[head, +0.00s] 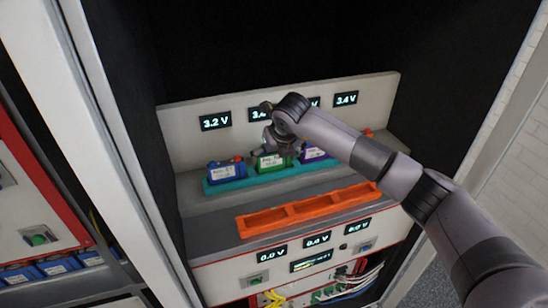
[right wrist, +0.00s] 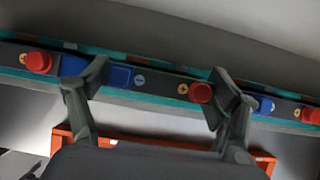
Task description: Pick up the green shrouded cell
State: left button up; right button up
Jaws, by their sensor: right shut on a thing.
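The green shrouded cell (head: 270,161) sits in the teal tray (head: 250,181) on the cabinet shelf, between a blue cell and a purple cell. My right gripper (head: 281,146) reaches down over it from above, hiding part of its top. In the right wrist view my right gripper (right wrist: 160,80) has one finger at each end of a dark cell top (right wrist: 165,86) with a blue part and a red cap, and is shut on it. The green wrap cannot be seen there. I cannot tell whether the cell is lifted off the tray. My left gripper is not in view.
The blue cell (head: 226,171) is at the left and the purple cell (head: 313,155) at the right, both close to the green one. An empty orange tray (head: 305,210) lies in front. A panel with voltage displays (head: 215,121) stands behind; the cabinet's left frame (head: 110,125) is near.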

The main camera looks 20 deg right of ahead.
notch_tip(320, 180, up, 20)
jog(key=b, duration=0.4)
jog(key=shift+f, duration=0.15)
jog(key=s+d+f+b, duration=0.2)
jog(key=s+f, duration=0.4)
jog(key=f, duration=0.4)
jog(key=s+d+f+b, duration=0.3)
jog(key=s+d+f, duration=0.2)
jog(key=f, duration=0.5)
jog(key=shift+s+b, duration=0.35)
jog(key=shift+s, duration=0.55)
jog(key=shift+d, duration=0.1)
jog(key=shift+b, duration=0.45)
dwell(0.4)
jog(key=shift+f+b, duration=1.85)
jog(key=shift+f, duration=0.25)
dwell(0.6)
